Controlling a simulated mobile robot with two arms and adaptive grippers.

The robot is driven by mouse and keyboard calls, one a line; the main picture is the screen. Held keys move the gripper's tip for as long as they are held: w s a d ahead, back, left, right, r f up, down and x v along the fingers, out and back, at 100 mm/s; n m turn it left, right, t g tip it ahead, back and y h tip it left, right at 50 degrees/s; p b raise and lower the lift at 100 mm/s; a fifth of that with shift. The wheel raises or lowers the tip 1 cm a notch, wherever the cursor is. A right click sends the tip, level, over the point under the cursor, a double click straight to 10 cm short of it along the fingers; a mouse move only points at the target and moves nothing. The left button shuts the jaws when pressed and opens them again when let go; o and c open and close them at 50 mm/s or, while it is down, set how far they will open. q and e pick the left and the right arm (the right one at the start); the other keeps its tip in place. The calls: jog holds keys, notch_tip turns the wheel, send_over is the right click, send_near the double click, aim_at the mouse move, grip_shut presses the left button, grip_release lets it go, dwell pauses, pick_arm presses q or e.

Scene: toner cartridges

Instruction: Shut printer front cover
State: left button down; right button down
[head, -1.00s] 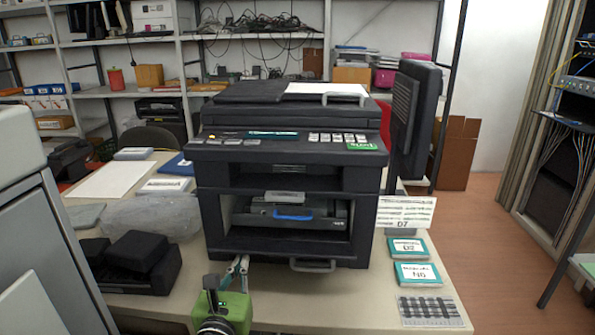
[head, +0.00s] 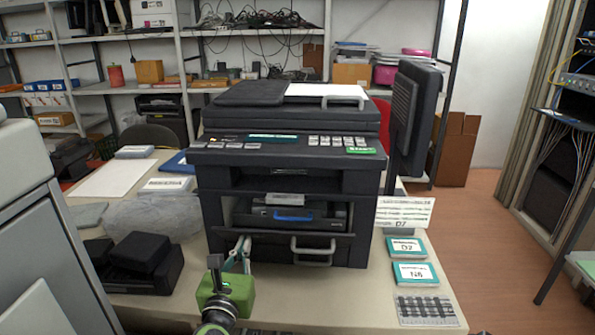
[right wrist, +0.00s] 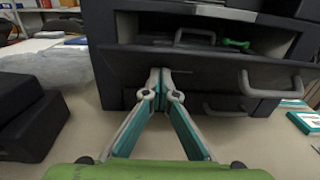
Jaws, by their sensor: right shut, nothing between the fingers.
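The black printer (head: 290,180) stands on the table with its front bay open. Its front cover (head: 272,250) is partly raised, hinged low, with a grey handle (head: 313,258) on its face. The cover also shows in the right wrist view (right wrist: 205,70), tilted outward. My right gripper (head: 243,242) is shut and empty at the left part of the cover's outer face. In the right wrist view its fingertips (right wrist: 160,73) meet at the cover and seem to touch it. A unit with a blue handle (head: 292,216) sits inside the bay. My left gripper is out of view.
Black cartridge-like blocks (head: 140,262) and a clear plastic bag (head: 150,222) lie left of the printer. Labelled boxes D2 (head: 406,247) and N6 (head: 415,273) lie to the right. A grey cabinet (head: 45,240) stands at the near left.

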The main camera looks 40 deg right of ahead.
aim_at(246, 232)
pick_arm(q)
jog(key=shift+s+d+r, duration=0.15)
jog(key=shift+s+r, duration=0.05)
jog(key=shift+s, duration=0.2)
pick_arm(e)
jog(key=shift+w+d+r, duration=0.2)
jog(key=shift+r, duration=0.1)
jog(key=shift+w+d+r+p, duration=0.6)
jog(key=shift+w+d+r, duration=0.1)
jog(key=shift+d, duration=0.15)
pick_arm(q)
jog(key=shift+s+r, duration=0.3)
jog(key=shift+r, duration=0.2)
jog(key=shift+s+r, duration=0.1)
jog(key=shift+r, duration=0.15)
pick_arm(e)
jog(key=shift+r+x, duration=0.15)
jog(key=shift+x, duration=0.55)
jog(key=shift+r+x, duration=0.2)
jog(key=shift+x, duration=0.5)
jog(key=shift+w+d, duration=0.2)
jog(key=shift+v, duration=2.55)
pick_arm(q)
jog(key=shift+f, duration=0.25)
pick_arm(e)
jog(key=shift+v, duration=1.5)
